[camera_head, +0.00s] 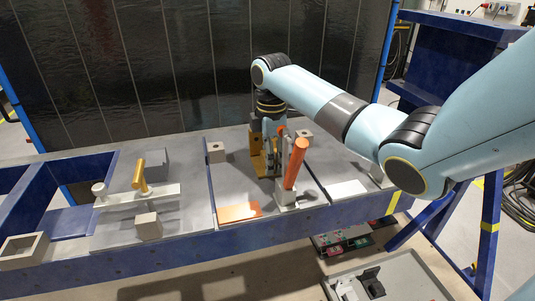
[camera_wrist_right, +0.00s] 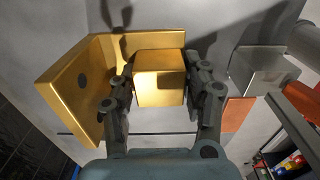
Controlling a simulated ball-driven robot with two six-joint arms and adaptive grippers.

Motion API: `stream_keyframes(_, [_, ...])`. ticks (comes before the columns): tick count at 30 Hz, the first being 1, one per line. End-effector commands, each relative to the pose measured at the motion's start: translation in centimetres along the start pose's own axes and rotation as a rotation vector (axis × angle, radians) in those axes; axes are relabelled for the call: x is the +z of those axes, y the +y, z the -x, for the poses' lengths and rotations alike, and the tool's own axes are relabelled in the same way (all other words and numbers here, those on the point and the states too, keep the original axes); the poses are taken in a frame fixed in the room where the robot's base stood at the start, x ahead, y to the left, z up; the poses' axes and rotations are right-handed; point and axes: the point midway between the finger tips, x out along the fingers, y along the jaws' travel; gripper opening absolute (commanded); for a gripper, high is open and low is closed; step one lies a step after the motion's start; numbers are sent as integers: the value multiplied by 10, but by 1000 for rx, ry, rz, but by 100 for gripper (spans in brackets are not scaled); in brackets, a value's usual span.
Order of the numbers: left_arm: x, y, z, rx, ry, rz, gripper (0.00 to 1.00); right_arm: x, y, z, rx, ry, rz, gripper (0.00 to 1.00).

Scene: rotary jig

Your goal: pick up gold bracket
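The gold bracket (camera_head: 258,162) stands on the grey table top in the head view, left of the orange-handled clamp. In the right wrist view its L-shaped gold plate (camera_wrist_right: 84,85) has a dark round hole, and a gold block (camera_wrist_right: 160,80) sits beside the plate. My right gripper (camera_head: 272,140) is over the bracket in the head view, partly hiding it. My left gripper is not in view.
An orange-handled clamp (camera_head: 294,168) stands close right of the bracket. Small grey blocks (camera_head: 216,152) stand around. A gold-handled fixture (camera_head: 140,180) is at left. A dark panel (camera_head: 180,60) rises behind.

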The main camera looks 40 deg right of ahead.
Motion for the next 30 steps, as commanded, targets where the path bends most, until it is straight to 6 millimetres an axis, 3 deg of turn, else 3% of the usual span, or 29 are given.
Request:
stream_keyframes(1, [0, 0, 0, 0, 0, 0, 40, 0, 0, 0, 0, 0, 0, 38])
stream_keyframes(10, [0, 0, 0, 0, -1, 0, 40, 0, 0, 0, 0, 0, 0, 0])
stream_keyframes(20, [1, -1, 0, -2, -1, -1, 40, 0, 1, 4, 3, 1, 0, 0])
stream_keyframes(23, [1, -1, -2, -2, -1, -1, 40, 0, 2, 15, 6, 2, 0, 0])
stream_keyframes(30, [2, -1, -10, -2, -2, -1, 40, 0, 2, 64, 7, 2, 0, 0])
